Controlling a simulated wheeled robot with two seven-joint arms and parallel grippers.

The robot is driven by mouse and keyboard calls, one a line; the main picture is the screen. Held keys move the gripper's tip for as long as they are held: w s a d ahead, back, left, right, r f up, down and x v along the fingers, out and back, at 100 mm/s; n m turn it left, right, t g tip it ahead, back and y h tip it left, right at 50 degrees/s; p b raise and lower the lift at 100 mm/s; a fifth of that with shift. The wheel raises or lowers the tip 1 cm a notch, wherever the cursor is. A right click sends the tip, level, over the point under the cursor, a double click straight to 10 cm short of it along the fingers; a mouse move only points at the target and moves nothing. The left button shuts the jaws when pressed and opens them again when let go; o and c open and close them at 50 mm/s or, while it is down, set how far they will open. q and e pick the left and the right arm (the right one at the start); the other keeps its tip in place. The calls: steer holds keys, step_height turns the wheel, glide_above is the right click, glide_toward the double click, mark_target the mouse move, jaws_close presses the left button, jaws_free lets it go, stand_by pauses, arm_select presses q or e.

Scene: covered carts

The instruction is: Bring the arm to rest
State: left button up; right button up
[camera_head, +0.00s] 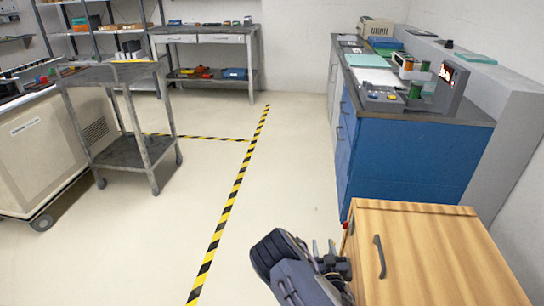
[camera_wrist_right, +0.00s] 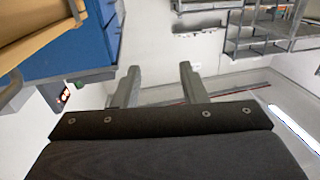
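My right gripper (camera_head: 324,248) shows at the bottom of the head view, at the end of my dark arm, close to the left edge of a wooden cart (camera_head: 430,245). I cannot tell from the head view whether it touches the cart. In the right wrist view, the two grey fingers of the right gripper (camera_wrist_right: 160,68) stand apart with nothing between them. The cart has a flat wooden cover with a dark bar handle (camera_head: 379,257). The cover appears closed, and the inside is hidden. My left gripper is in neither view.
A blue cabinet bench (camera_head: 405,160) with devices on top stands behind the cart, along the right wall. A grey trolley (camera_head: 125,152) and a beige wheeled unit (camera_head: 45,150) stand at left. A workbench (camera_head: 205,36) is at the back. The taped floor (camera_head: 285,170) between is clear.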

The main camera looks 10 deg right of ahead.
steer(key=s+d+r+m+g+h, duration=0.1)
steer(key=s+d+r+m+g, duration=0.35)
steer(key=r+m+g, duration=0.35)
steer(key=s+a+r+n+g+y, duration=0.25)
steer(key=s+a+r+y, duration=0.45)
steer(key=s+r, duration=0.5)
steer(key=s+a+r+n+g, duration=0.1)
steer(key=s+a+r+n, duration=0.15)
steer(key=s, duration=0.55)
steer(key=s+a+r+n+g, duration=0.1)
steer(key=s+a+r+n, duration=0.15)
steer(key=s, duration=0.65)
step_height(320, 180, up, 19)
steer(key=p, duration=1.9)
steer(key=shift+s+a+n+y+p, duration=0.15)
steer(key=shift+a+n+y+p, duration=0.15)
steer(key=shift+a+n, duration=0.05)
